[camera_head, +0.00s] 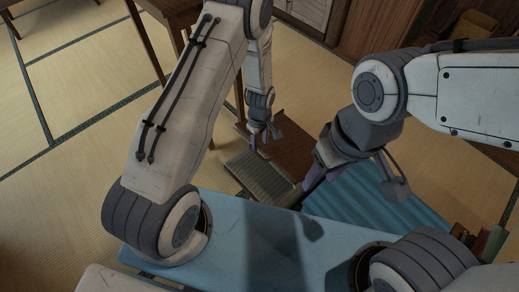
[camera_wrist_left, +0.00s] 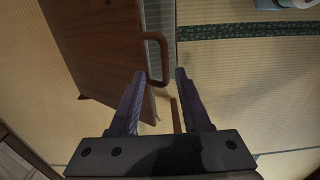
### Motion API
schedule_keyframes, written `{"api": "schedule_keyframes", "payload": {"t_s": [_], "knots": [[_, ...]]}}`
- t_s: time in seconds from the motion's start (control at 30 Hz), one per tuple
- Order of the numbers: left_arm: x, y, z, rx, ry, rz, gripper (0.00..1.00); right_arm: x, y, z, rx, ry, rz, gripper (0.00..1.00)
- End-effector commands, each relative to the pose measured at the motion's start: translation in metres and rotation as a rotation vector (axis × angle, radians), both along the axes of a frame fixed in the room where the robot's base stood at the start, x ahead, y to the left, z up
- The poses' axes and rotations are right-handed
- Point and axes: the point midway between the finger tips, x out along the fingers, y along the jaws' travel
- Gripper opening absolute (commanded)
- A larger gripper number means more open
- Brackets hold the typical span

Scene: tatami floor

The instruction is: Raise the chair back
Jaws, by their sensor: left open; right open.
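A low brown wooden chair (camera_head: 292,155) with a grey ribbed panel (camera_head: 262,178) lies on the tatami; I cannot tell clearly which part is its back. In the left wrist view, its brown board (camera_wrist_left: 90,45) and curved wooden loop (camera_wrist_left: 164,58) show beside the grey panel (camera_wrist_left: 158,18). My left gripper (camera_head: 263,139) is open at the chair's far side; its fingers (camera_wrist_left: 159,74) point at the loop, with no grip visible. My right gripper (camera_head: 354,181) is open and empty, to the right of the chair, its near finger overlapping the chair's edge in view.
A blue ribbed mat (camera_head: 385,208) lies right of the chair. A wooden table (camera_head: 170,12) stands at the back left, and a wooden cabinet (camera_head: 375,25) at the back. Several books (camera_head: 490,241) stand at the right. Open tatami (camera_head: 60,90) lies at left.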

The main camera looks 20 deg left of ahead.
Motion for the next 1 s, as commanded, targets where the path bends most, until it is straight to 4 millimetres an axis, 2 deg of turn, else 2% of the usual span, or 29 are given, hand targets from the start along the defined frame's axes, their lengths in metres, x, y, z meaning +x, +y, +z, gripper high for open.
{"api": "schedule_keyframes", "payload": {"t_s": [0.03, 0.23, 0.4, 0.63, 0.67, 0.7, 0.77, 0.8, 1.0], "knots": [[-0.001, 0.000, -0.014, 0.001, 0.003, 0.000, 0.47, 0.000, 0.000, -0.007, 0.000, 0.000, 0.000, 0.50], [0.000, 0.000, -0.039, 0.001, 0.001, -0.001, 0.47, 0.000, 0.000, -0.014, 0.000, 0.000, 0.000, 0.50], [0.000, 0.000, -0.046, -0.001, -0.001, -0.002, 0.47, 0.000, 0.000, -0.016, 0.000, 0.000, 0.000, 0.50], [0.000, 0.000, -0.046, -0.001, -0.001, -0.002, 0.47, 0.000, 0.000, -0.015, 0.000, 0.000, 0.000, 0.50], [0.000, 0.000, -0.046, -0.001, -0.001, -0.002, 0.43, 0.000, 0.000, -0.015, 0.000, 0.000, 0.000, 0.50], [0.000, 0.000, -0.046, -0.001, -0.001, -0.002, 0.28, 0.000, 0.000, -0.015, 0.000, 0.000, 0.000, 0.50], [0.000, 0.000, -0.046, 0.000, 0.000, -0.002, 0.05, 0.000, 0.000, -0.015, 0.000, 0.000, 0.000, 0.50], [0.000, 0.000, -0.046, 0.000, 0.000, -0.002, 0.00, 0.000, 0.000, -0.015, 0.000, 0.000, 0.000, 0.50], [0.000, 0.000, -0.046, 0.000, 0.000, -0.002, 0.00, 0.000, 0.000, -0.015, 0.000, 0.000, 0.000, 0.50]]}}
